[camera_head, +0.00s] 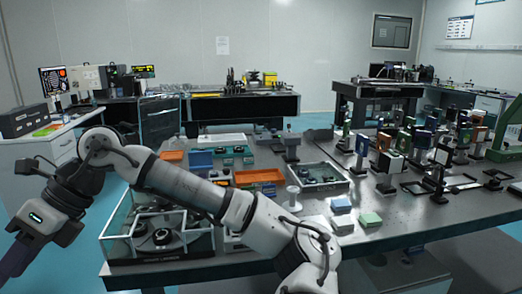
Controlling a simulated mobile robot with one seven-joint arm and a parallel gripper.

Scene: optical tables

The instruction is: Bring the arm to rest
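My arm (190,188) reaches from the bottom centre up and to the left, across the front left of the near optical table (400,225). Its elbow is bent at the upper left. My gripper (38,222) hangs at the far left, beyond the table's left edge, pointing down and left. A small green light shows on its dark and grey housing. Its fingertips are not clearly visible at the picture's edge, so I cannot tell whether it is open or holds anything.
A clear-walled case (160,240) stands at the table's front left, close under my arm. Orange and blue bins, a shallow tray (318,180), small boxes (342,205) and several optical mounts cover the table. A white side bench (40,152) stands behind the gripper. Blue floor shows around the gripper.

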